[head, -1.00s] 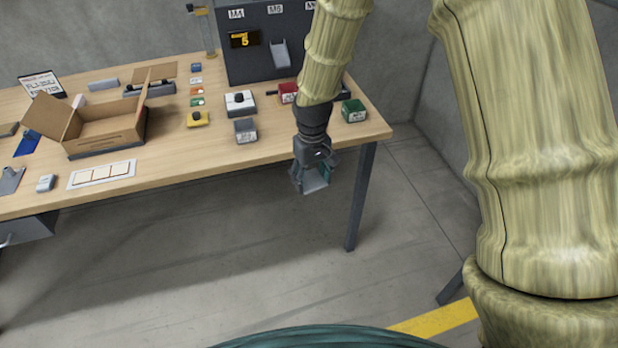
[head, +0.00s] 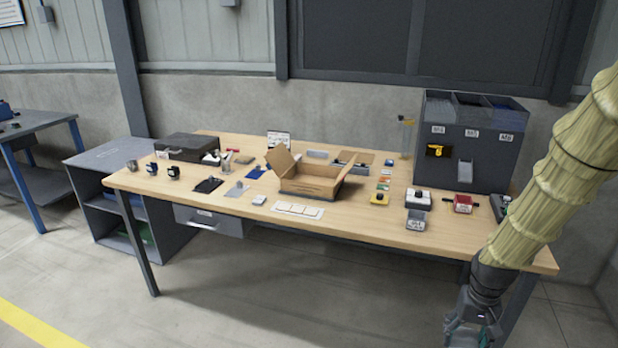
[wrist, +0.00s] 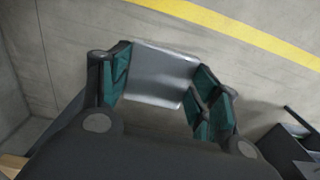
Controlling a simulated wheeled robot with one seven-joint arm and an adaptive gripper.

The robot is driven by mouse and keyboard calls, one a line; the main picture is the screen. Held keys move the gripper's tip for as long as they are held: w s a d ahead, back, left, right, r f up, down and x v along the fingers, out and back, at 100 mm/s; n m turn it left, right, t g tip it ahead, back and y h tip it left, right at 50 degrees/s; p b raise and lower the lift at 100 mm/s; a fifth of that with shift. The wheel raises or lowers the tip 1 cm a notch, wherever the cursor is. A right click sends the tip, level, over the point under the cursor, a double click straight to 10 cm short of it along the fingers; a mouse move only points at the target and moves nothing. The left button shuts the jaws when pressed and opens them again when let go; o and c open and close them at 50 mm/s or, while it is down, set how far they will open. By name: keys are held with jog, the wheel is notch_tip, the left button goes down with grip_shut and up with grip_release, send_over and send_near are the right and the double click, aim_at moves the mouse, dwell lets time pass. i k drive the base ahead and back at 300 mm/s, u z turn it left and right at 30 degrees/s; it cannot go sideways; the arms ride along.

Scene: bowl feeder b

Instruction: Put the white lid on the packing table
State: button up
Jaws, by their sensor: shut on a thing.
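My gripper (head: 474,328) hangs off the front right corner of the wooden packing table (head: 330,237), below its top. In the wrist view my gripper (wrist: 163,75) has its teal-padded fingers shut on a flat, smooth grey piece (wrist: 158,80). I cannot tell from its look whether this is the lid. A white, squarish lid-like piece with a black knob (head: 418,199) is on the right part of the table. My gripper is apart from it, lower and to the right.
An open cardboard box (head: 308,185) stands mid-table. The table's front edge is largely clear. Concrete floor is open in front.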

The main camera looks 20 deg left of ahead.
aim_at(375, 219)
jog(key=u, duration=0.95)
jog(key=i, duration=0.7)
jog(key=z, duration=0.1)
